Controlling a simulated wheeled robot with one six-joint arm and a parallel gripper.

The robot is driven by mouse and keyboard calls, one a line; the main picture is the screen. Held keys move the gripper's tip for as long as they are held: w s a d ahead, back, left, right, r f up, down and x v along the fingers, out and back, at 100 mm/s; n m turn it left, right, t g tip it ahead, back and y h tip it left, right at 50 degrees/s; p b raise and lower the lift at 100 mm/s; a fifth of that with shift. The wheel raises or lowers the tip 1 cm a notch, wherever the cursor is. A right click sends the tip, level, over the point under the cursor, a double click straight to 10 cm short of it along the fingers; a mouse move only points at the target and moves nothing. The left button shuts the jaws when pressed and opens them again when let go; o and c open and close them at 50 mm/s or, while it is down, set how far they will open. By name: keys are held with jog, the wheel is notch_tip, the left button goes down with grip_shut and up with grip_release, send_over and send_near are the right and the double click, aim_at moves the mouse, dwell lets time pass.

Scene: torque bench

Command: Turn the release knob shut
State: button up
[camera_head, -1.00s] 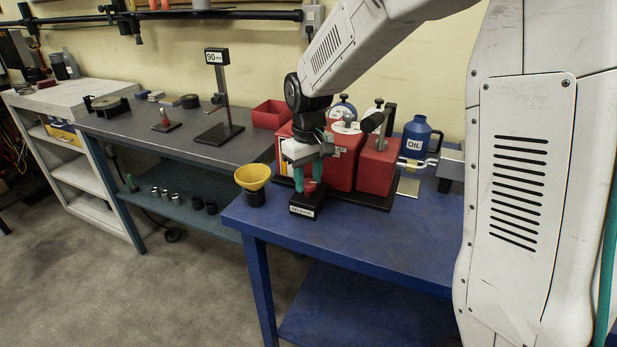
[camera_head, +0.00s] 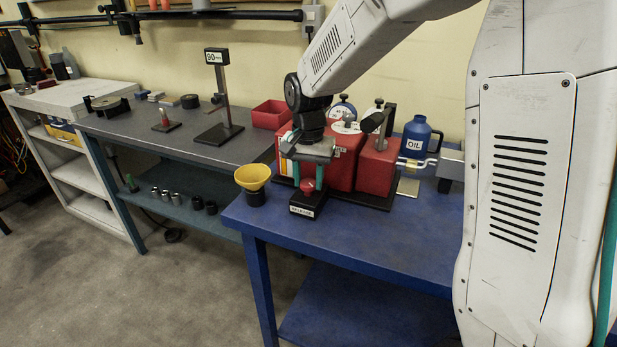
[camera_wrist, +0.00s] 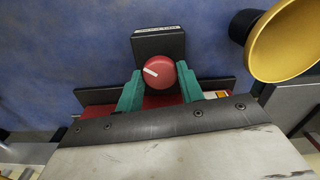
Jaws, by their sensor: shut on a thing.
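The release knob (camera_wrist: 158,71) is a round red knob with a white pointer line, on a black block (camera_wrist: 160,43) with a white label. In the wrist view the pointer points to the left and slightly up. The knob also shows in the head view (camera_head: 307,187), on the block at the blue bench's front left corner. My gripper (camera_wrist: 160,85) has teal fingers, one on each side of the knob, shut on it. In the head view my gripper (camera_head: 308,173) comes down from above.
A yellow funnel (camera_head: 253,178) stands close on the left of the block. Red tanks (camera_head: 378,165) stand behind on a black base, with a blue oil jug (camera_head: 416,138) at the right. The front of the blue bench (camera_head: 370,240) is clear.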

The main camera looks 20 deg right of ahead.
aim_at(308, 182)
jog(key=m, duration=0.5)
jog(key=shift+m, duration=0.3)
jog(key=m, duration=0.4)
jog(key=shift+r+m, duration=0.1)
jog(key=shift+m, duration=0.3)
jog(key=o, duration=1)
notch_tip(308, 182, up, 8)
jog(key=shift+f, duration=0.1)
